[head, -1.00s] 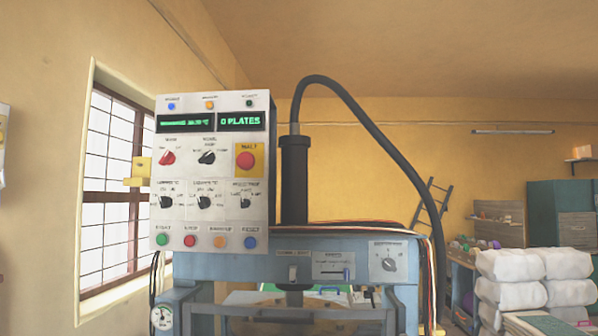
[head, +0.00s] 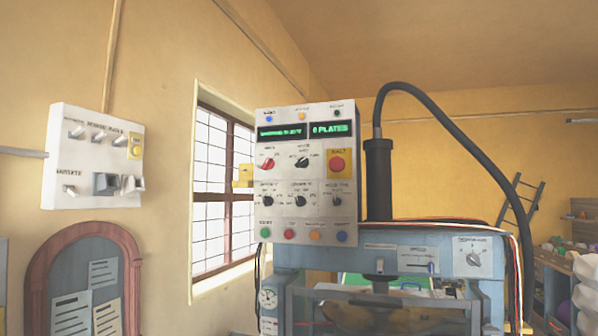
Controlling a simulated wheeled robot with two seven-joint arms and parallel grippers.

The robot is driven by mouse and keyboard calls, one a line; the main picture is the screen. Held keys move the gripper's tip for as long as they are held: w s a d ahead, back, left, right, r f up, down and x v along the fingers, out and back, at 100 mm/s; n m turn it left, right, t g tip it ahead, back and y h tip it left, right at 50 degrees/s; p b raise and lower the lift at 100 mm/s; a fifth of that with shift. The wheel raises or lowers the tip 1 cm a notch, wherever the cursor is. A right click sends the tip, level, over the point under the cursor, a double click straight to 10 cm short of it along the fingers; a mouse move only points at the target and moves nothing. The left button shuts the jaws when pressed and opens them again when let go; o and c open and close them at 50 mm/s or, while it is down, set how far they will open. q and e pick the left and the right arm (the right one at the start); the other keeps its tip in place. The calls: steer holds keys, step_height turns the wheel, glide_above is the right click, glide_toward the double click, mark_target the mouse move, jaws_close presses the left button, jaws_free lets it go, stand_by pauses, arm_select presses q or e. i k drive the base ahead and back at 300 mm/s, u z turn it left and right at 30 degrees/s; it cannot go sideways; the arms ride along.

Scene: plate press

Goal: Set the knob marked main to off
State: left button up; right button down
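The press's control panel (head: 305,218) is a tall light-grey box in the middle of the head view. Its red knob (head: 266,163) sits at the upper left, below the green displays, under a small label that may read main but is too blurred to be sure. A black knob (head: 301,162) is to its right, then a red halt button (head: 337,164) on yellow. Several smaller black knobs (head: 300,201) form a row below. The red knob's pointer setting is too small to read. Neither of my grippers is in view.
A white switch panel (head: 92,175) hangs on the left wall above an arched notice board (head: 84,258). The blue press (head: 395,245) carries a separate dial (head: 473,259) at right. A thick black hose (head: 455,125) arches over it. A window (head: 221,195) is behind.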

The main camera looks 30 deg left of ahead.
mark_target(269, 163)
steer(key=z, duration=0.1)
steer(key=k, duration=0.3)
steer(key=u, duration=0.85)
